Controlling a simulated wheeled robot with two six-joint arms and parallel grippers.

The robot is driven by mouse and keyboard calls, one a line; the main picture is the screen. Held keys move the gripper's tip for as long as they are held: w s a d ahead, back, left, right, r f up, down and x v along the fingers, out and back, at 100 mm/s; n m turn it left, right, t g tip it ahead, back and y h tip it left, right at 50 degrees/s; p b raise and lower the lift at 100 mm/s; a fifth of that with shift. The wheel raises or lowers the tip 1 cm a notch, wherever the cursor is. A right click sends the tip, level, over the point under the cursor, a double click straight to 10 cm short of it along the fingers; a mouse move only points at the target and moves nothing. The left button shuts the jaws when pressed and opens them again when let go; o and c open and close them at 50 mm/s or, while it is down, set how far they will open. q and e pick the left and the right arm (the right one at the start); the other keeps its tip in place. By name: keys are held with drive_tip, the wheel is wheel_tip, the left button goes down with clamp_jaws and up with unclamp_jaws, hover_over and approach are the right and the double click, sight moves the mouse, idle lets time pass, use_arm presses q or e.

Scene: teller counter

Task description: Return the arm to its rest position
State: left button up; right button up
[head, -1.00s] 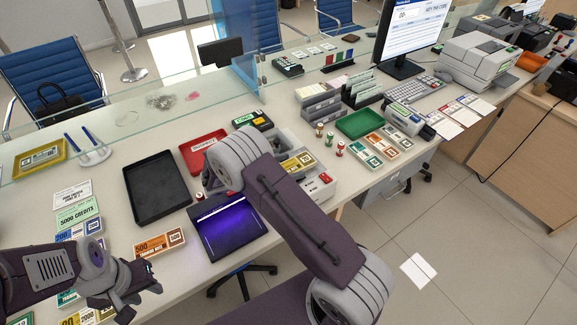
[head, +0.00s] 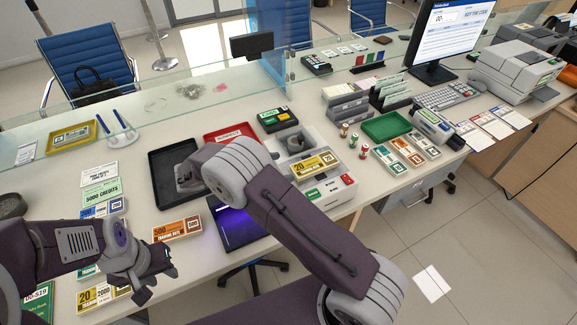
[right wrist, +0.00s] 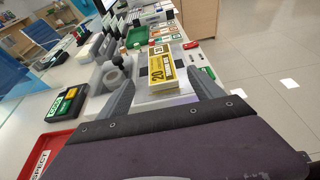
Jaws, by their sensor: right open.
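My right arm (head: 300,220) reaches in from the lower right of the head view, its bent joint above the counter. Its grey wrist part (head: 190,178) shows over the black tray (head: 160,196); the fingers are hidden there. In the right wrist view my right gripper (right wrist: 160,85) is open, its fingers apart with nothing held. A yellow 20 note bundle (right wrist: 160,70) shows beyond and between the fingers; in the head view it lies on the grey machine (head: 338,190). My left gripper (head: 156,280) is open and empty over the near left counter.
A red tray (head: 215,134) and a green-and-black box (head: 275,119) stand behind the right arm. An orange 500 bundle (head: 177,229) lies near my left gripper. A dark purple-lit pad (head: 240,230) is below the right arm. A glass screen runs along the back.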

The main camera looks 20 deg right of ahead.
idle(0.4)
drive_tip(key=d+r+m+g, duration=0.1)
drive_tip(key=d+r+m, duration=0.2)
drive_tip(key=d+r, duration=0.35)
drive_tip(key=s+d+r+m+g+y+p, duration=0.1)
drive_tip(key=s+d+m+g+y, duration=0.3)
drive_tip(key=s, duration=0.5)
drive_tip(key=s+a+f+m+t+y, duration=0.25)
drive_tip(key=s+f+m+y, duration=0.25)
drive_tip(key=s+y, duration=0.3)
drive_tip(key=a+f+m+t+y, duration=0.2)
drive_tip(key=a+f+m, duration=0.2)
drive_tip(key=a+m, duration=0.3)
drive_tip(key=shift+s+a+f+t+p, duration=0.2)
drive_tip(key=shift+a+f+t+p, duration=0.05)
drive_tip(key=shift+a+t+p, duration=0.15)
